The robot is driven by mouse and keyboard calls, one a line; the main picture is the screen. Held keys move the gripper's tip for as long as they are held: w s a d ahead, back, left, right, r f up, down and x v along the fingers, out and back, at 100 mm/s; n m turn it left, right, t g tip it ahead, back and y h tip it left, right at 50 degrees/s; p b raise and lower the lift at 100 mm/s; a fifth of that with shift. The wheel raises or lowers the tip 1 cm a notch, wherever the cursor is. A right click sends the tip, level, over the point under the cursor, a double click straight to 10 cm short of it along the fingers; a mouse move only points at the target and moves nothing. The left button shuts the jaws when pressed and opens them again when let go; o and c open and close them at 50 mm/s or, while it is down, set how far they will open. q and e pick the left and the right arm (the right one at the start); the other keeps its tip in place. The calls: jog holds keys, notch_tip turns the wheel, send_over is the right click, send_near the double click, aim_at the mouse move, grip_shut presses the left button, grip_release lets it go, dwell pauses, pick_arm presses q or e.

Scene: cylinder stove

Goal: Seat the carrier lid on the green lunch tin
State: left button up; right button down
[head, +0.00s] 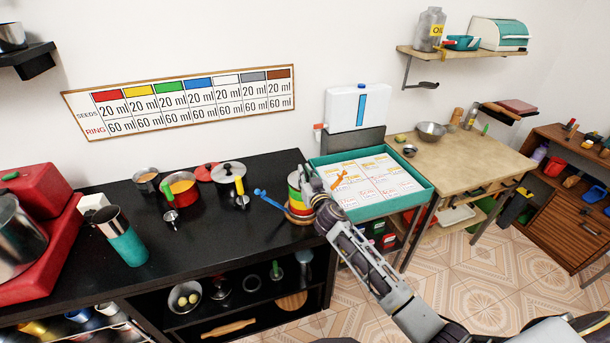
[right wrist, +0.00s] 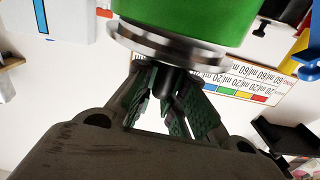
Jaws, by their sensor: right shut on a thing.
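A stack of coloured tins (head: 296,197) with green, red and yellow bands stands near the right end of the black counter. The green lunch tin (right wrist: 190,18) fills the top of the right wrist view. The metal carrier lid (right wrist: 165,46) lies across its end in that view; I cannot tell whether it is seated or slightly apart. My right gripper (right wrist: 170,88) is shut on the lid's dark knob (right wrist: 172,79). In the head view the right gripper (head: 308,183) is beside the stack, partly covering it, and the lid is not clear there. My left gripper is out of view.
A blue-handled utensil (head: 268,200) lies just left of the stack. A teal tray (head: 428,194) is to the right. The counter's front middle is clear.

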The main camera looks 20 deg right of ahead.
jog(key=shift+f+b, duration=0.45)
dwell(0.7)
jog(key=c, duration=1.8)
grip_release()
jog(key=shift+o, duration=0.2)
jog(key=shift+s, duration=0.1)
jog(key=s+p, duration=0.1)
jog(key=s, duration=0.9)
jog(key=shift+s+d, duration=0.15)
jog(key=shift+s, duration=0.25)
